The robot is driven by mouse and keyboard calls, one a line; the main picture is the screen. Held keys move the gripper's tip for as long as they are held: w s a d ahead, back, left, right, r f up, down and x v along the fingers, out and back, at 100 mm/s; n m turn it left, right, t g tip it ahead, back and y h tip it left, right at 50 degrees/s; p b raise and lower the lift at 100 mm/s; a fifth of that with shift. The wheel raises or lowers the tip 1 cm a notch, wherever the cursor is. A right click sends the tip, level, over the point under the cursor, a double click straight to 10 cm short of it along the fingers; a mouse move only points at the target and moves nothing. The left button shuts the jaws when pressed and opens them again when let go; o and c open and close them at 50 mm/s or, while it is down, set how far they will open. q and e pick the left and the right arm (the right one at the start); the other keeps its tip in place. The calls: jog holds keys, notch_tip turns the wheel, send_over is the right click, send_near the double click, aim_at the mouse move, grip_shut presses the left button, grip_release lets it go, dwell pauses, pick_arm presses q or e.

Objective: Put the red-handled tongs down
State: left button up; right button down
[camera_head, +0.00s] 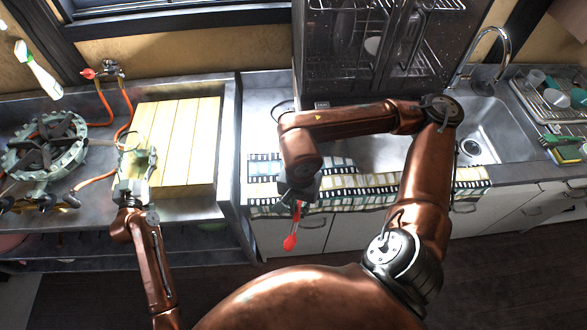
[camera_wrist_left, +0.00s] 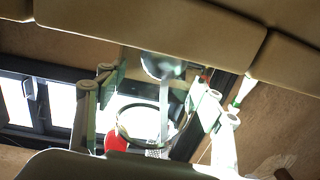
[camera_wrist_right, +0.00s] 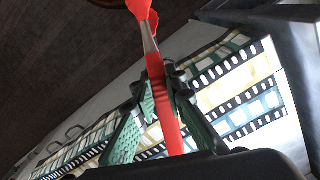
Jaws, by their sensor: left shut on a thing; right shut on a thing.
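The red-handled tongs (camera_wrist_right: 168,112) are in my right gripper (camera_wrist_right: 160,88), whose green-padded fingers are shut around the red handle. A short metal length and red tips show beyond the fingers. In the head view the tongs (camera_head: 291,241) hang below my right gripper (camera_head: 297,190), in front of the patterned towel and the counter's front edge. My left gripper (camera_head: 135,165) is by the left edge of the wooden board. It is shut on a thin metal utensil (camera_wrist_left: 163,100) with a ring-like part; its exact kind is unclear.
The slatted wooden board (camera_head: 178,140) lies on the left counter beside a burner (camera_head: 43,148) with a red hose (camera_head: 104,104). The patterned towel (camera_head: 385,188) covers the middle counter's front. A dark dish cabinet (camera_head: 345,60) stands behind. The sink (camera_head: 480,125) and dish rack (camera_head: 550,100) are right.

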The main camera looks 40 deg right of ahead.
jog(key=w+d, duration=1)
jog(key=w, duration=0.3)
jog(key=shift+w, duration=0.4)
jog(key=shift+f, duration=0.3)
jog(key=shift+s+f, duration=0.1)
jog(key=shift+f, duration=0.4)
jog(key=c, duration=2.2)
grip_release()
jog(key=shift+o, duration=1.2)
jog(key=shift+r, duration=0.15)
